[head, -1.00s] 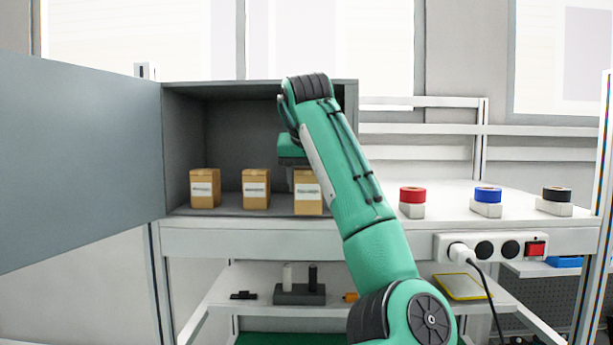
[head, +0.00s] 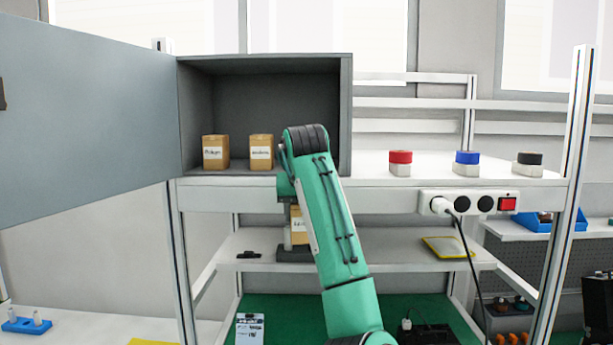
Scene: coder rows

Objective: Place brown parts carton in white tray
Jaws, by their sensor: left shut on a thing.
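A brown parts carton (head: 299,232) with a white label is held by my left gripper (head: 292,208), which is shut on it, in front of the lower shelf. My arm hides part of the carton, and the fingertips are mostly hidden. Two more brown cartons stand upright in the open grey cabinet, one at left (head: 215,153) and one at its right (head: 261,153). I cannot make out a white tray in the head view. My right gripper is not in view.
The open grey cabinet door (head: 90,120) fills the upper left. A power strip (head: 468,203) hangs at the bench front. A white surface (head: 80,325) lies at lower left.

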